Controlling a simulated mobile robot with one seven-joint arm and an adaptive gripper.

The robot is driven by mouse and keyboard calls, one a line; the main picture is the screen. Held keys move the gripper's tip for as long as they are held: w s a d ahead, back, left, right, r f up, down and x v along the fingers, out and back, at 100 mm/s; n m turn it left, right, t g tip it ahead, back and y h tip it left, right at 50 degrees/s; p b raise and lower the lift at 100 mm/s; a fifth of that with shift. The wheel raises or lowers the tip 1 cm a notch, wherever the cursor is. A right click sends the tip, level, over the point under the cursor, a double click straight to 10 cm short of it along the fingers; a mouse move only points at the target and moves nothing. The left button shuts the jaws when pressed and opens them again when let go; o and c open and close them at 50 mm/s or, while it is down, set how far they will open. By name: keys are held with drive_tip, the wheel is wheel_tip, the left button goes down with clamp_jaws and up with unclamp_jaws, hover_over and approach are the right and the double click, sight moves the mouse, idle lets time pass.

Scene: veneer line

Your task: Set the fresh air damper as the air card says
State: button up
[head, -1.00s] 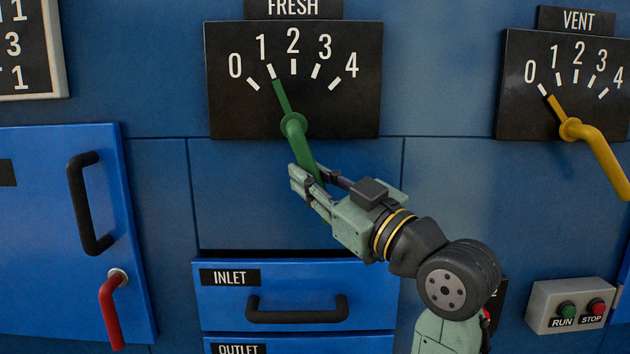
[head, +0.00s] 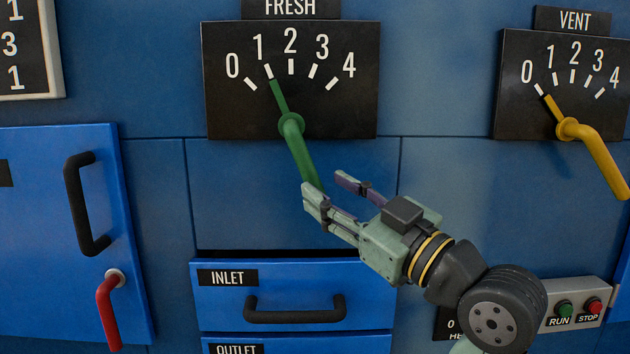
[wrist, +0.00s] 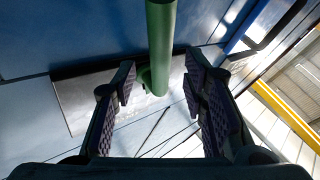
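The FRESH damper dial (head: 355,110) is a black plate marked 0 to 4. Its green lever (head: 293,142) has its pointer end at the 1 mark, and its handle slants down to the right. My gripper (head: 330,184) is open at the lower end of the handle. One finger overlaps the handle's end in the head view; the other stands apart to the right. In the wrist view the green lever (wrist: 160,40) shows between the spread fingers (wrist: 160,78), with gaps on both sides. A board (head: 15,75) with numbers 1, 3, 1 is cut off at the upper left; its labels are out of view.
The VENT dial (head: 510,115) with a yellow lever (head: 600,160) at 0 is to the right. Below are INLET (head: 370,290) and OUTLET (head: 370,345) drawers. A blue door (head: 40,230) with a red handle (head: 106,305) is left. RUN/STOP buttons (head: 578,308) sit lower right.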

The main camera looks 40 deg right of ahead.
drive_tip(key=v, duration=0.7)
idle(0.5)
